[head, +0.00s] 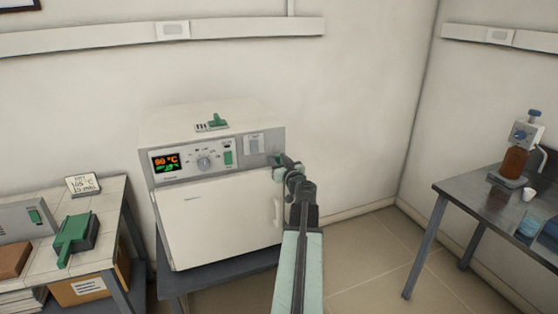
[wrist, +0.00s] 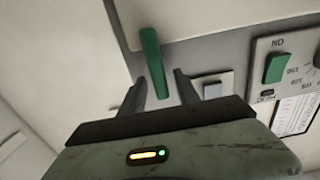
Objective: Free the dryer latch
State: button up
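The dryer (head: 222,222) is a white box with its front door closed, standing on a dark table. A green latch lever (wrist: 151,55) shows in the wrist view, reaching from the grey front strip down between my fingers. My gripper (wrist: 158,82) is open, one finger on each side of the lever, with a visible gap on both sides. In the head view my gripper (head: 278,164) is at the upper right corner of the dryer front, and it hides the latch there.
The dryer's panel has a lit display (head: 166,162), a knob (head: 204,163) and a green switch (head: 228,157). A pale door handle (head: 278,209) is below my gripper. A side table (head: 500,180) with a brown bottle (head: 514,162) stands right, across clear floor.

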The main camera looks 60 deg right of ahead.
grip_shut()
jog(key=shift+d, duration=0.3)
jog(key=shift+a, duration=0.25)
jog(key=shift+s, duration=0.1)
jog(key=shift+s+d+f+m+b, duration=0.25)
jog(key=shift+d+f+m+b, duration=0.15)
jog(key=shift+m, duration=2.35)
jog(key=shift+s+d+f+m+b, duration=0.3)
jog(key=shift+f+m+b, duration=0.15)
jog(key=shift+m, duration=2.25)
jog(key=shift+s+d+f+m+b, duration=0.3)
jog(key=shift+f+m+b, duration=0.1)
jog(key=shift+m, duration=2.35)
